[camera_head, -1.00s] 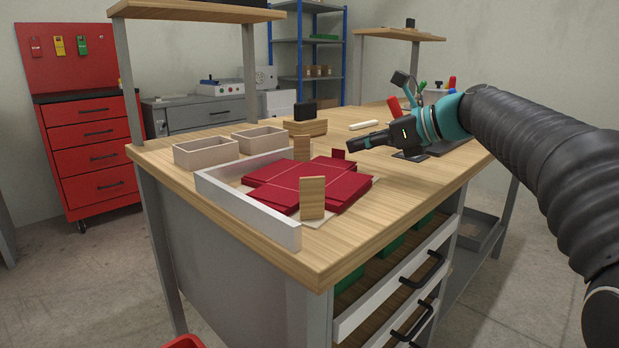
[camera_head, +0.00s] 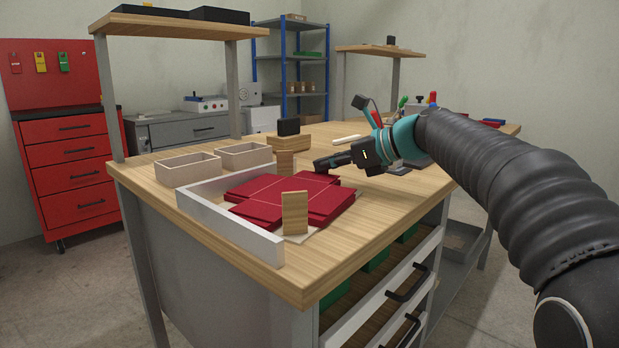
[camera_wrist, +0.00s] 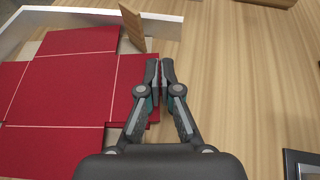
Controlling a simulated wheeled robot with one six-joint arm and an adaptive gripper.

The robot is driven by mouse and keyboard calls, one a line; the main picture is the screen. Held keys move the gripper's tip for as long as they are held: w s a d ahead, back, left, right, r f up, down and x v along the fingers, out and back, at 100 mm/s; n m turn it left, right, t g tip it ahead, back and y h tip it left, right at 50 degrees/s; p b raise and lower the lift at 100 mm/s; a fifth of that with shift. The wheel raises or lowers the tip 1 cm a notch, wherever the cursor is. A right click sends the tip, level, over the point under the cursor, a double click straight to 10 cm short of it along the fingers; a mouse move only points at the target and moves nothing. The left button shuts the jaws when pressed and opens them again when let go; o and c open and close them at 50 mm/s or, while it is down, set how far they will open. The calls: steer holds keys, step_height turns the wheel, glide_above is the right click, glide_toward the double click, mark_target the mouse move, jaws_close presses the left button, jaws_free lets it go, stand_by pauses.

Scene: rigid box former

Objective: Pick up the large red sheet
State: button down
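The large red sheet (camera_head: 273,199) lies flat on the work table with pale crease lines, its flaps spread out. It also shows at the left of the wrist view (camera_wrist: 66,85). My gripper (camera_head: 323,164) is at the sheet's far right edge in the head view. In the wrist view my gripper (camera_wrist: 160,70) has its fingertips almost together, with a thin strip of red between them, at the sheet's edge. The small upright red tab there is mostly hidden by the fingers.
A white corner wall (camera_head: 228,229) borders the sheet. Wooden blocks stand at its near edge (camera_head: 295,213) and far edge (camera_head: 285,162). Two open pale trays (camera_head: 188,173) stand behind. A dark-framed item (camera_wrist: 301,163) is at the wrist view's lower right. Bare table lies right of the sheet.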

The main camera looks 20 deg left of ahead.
steer(key=shift+m, duration=0.3)
steer(key=shift+s+d+r+p, duration=0.2)
steer(key=shift+r+p, duration=0.45)
steer(key=shift+r, duration=0.6)
steer(key=shift+s+d+r+p, duration=0.1)
steer(key=shift+s+r+p, duration=0.15)
steer(key=shift+r+p, duration=0.7)
steer(key=shift+s+d+r+p, duration=0.1)
steer(key=shift+s+r+p, duration=0.2)
steer(key=shift+r, duration=1.2)
steer(key=shift+w+f+t, duration=0.3)
steer(key=shift+f, duration=0.1)
step_height(320, 180, down, 4)
steer(key=b, duration=0.5)
steer(key=shift+r, duration=0.2)
steer(key=shift+f, duration=0.35)
steer(key=shift+f+b, duration=0.3)
steer(key=shift+f, duration=0.9)
steer(key=c, duration=1.2)
jaws_free()
steer(key=shift+c, duration=0.2)
